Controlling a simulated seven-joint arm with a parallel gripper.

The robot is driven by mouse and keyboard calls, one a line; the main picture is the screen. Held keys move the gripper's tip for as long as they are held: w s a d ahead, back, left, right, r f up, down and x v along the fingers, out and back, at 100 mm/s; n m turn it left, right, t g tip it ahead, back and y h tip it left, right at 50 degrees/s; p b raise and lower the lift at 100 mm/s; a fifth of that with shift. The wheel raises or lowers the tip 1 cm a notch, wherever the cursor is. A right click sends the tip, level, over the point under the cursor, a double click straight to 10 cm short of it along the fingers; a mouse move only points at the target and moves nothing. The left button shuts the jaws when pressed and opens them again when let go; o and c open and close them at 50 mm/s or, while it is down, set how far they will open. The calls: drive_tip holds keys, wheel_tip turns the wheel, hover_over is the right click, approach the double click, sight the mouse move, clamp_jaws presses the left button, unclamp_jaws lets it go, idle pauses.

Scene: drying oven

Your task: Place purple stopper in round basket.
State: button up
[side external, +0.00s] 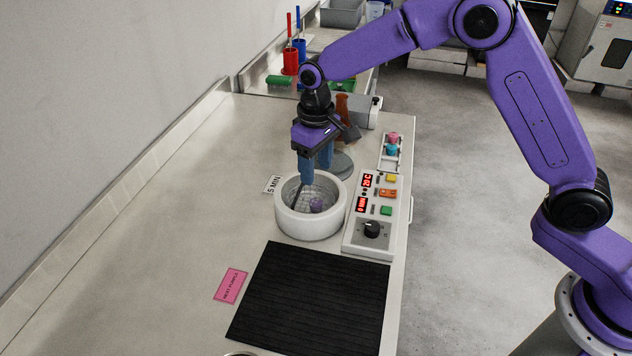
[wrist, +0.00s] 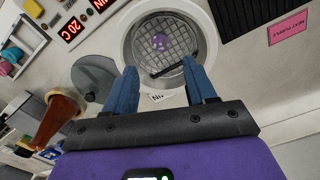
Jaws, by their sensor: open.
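The purple stopper (side external: 316,205) lies inside the round wire basket (side external: 327,190), which sits in the well of a white cylindrical oven (side external: 311,226). In the wrist view the stopper (wrist: 161,42) rests on the mesh of the basket (wrist: 178,48), apart from the fingers. My gripper (side external: 316,172) is above the back part of the opening, fingers pointing down. In the wrist view my gripper (wrist: 158,68) is open, with nothing between its blue fingers. A dark bar (wrist: 167,70) crosses the basket near the fingertips; part of the basket's rim is hidden by the fingers.
A control panel (side external: 371,215) with red displays stands right of the oven. A grey disc (side external: 343,166) and a brown flask (wrist: 61,112) are behind it. A black mat (side external: 310,300) and pink label (side external: 230,286) lie in front. The counter at left is clear.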

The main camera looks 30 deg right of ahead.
drive_tip(key=shift+r, duration=1.35)
drive_tip(key=s+d+r+n, duration=0.2)
drive_tip(key=s+d+r, duration=0.1)
drive_tip(key=s, duration=0.5)
drive_tip(key=s+d+r+n, duration=0.2)
drive_tip(key=s, duration=0.7)
drive_tip(key=s+d+n, duration=0.2)
drive_tip(key=s+d, duration=0.4)
drive_tip(key=s, duration=0.3)
drive_tip(key=s+d+f+n, duration=0.1)
drive_tip(key=s+d+n, duration=0.1)
drive_tip(key=s+d, duration=0.4)
drive_tip(key=s, duration=0.3)
drive_tip(key=shift+d, duration=0.15)
